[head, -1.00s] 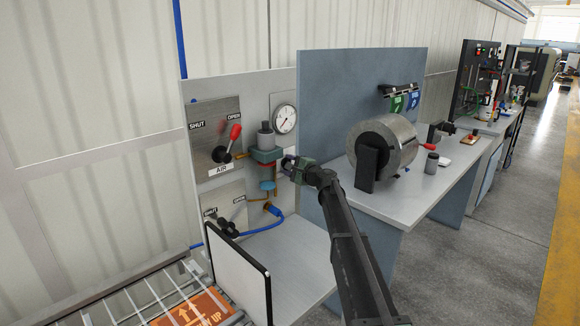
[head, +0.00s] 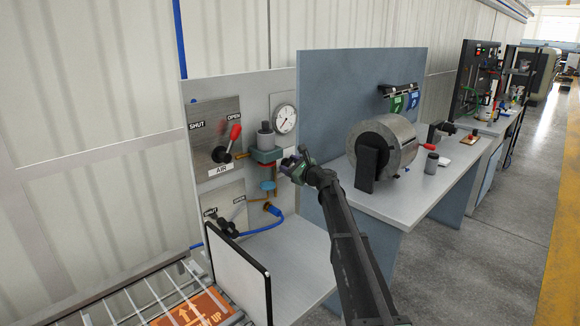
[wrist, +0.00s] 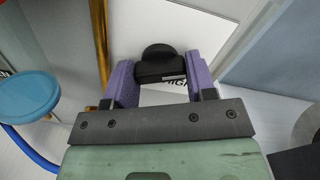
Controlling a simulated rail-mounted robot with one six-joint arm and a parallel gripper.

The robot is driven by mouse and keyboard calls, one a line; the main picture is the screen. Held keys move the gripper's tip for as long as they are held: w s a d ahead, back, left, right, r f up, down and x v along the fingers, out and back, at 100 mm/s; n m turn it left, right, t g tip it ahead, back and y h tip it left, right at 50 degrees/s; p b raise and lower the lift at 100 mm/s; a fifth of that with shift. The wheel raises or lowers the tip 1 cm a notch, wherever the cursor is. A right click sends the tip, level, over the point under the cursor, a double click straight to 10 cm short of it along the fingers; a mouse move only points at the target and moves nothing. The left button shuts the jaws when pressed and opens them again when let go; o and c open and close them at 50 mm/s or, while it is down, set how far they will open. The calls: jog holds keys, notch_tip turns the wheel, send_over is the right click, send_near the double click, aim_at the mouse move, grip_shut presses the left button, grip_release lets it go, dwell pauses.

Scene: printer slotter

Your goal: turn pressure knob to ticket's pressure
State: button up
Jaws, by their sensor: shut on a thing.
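My gripper (head: 284,166) is at the board, just right of the regulator (head: 264,148) with its grey cylinder top. In the wrist view, my gripper's purple fingers (wrist: 160,74) are shut on a black knob (wrist: 158,60), one on each side. A white label with dark letters shows partly behind the knob; most of it is hidden. The round pressure gauge (head: 284,119) is above my gripper; its reading is too small to tell. I cannot make out a ticket with a pressure value.
A red-handled air lever (head: 235,132) and a lower valve (head: 224,226) are on the left. A blue disc (head: 267,185) is below the regulator; it also shows in the wrist view (wrist: 28,97). A blue-grey partition (head: 355,85) stands close right of my arm.

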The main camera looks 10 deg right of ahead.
jog(key=shift+m, duration=0.3)
jog(key=o, duration=0.9)
jog(key=shift+o, duration=0.2)
jog(key=shift+s+d, duration=0.1)
jog(key=v, duration=1)
jog(key=shift+s+d, duration=0.2)
jog(key=shift+s, duration=0.05)
